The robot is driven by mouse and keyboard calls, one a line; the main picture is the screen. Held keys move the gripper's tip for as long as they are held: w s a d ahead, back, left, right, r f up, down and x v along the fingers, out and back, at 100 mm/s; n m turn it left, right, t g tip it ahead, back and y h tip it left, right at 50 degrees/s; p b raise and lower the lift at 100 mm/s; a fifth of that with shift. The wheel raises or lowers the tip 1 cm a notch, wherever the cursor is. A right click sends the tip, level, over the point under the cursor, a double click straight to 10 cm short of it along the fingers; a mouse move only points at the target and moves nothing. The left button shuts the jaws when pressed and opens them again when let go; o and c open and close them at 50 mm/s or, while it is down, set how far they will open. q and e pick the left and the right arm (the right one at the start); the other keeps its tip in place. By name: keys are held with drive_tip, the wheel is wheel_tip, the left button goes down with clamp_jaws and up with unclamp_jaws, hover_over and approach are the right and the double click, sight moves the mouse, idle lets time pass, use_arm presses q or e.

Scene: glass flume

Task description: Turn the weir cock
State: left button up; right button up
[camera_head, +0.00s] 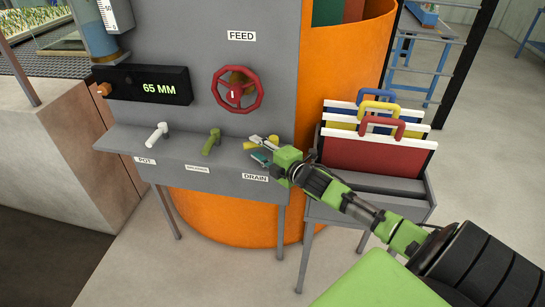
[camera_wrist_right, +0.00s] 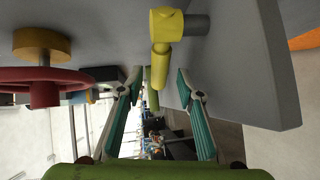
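Three cocks stick out of the grey panel over a ledge: a white one (camera_head: 157,132) by the POT label, an olive-green one (camera_head: 211,141) above a label too small to read, and a yellow one (camera_head: 251,145) by the DRAIN label. No label legibly reads weir. My right gripper (camera_head: 259,149) is at the yellow cock. In the right wrist view the gripper (camera_wrist_right: 156,88) is open, and the yellow cock's handle (camera_wrist_right: 160,65) hangs between and above its fingers. I cannot tell whether they touch. My left gripper is out of view.
A red handwheel (camera_head: 237,91) sits under the FEED label, above the cocks. A black display (camera_head: 148,84) reads 65 MM. A rack (camera_head: 421,196) holding red, blue and yellow-handled boards stands right of the panel, close to my right arm. An orange cylinder (camera_head: 345,50) stands behind.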

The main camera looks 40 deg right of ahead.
sight(252, 147)
drive_tip(key=s+r, duration=0.2)
drive_tip(key=s, duration=0.8)
drive_tip(key=shift+w+d, duration=0.1)
drive_tip(key=shift+a+p, duration=0.25)
drive_tip(key=shift+p, duration=0.85)
drive_tip(key=w+f, duration=0.1)
drive_tip(key=w, duration=0.3)
drive_tip(key=w+p, duration=0.1)
drive_tip(key=w, duration=0.4)
drive_tip(key=w+f, duration=0.1)
drive_tip(key=w, duration=0.3)
drive_tip(key=shift+w+a+f+p, duration=0.15)
drive_tip(key=shift+w+f+p, duration=0.15)
drive_tip(key=shift+p, duration=0.1)
drive_tip(key=shift+s, duration=0.1)
clamp_jaws()
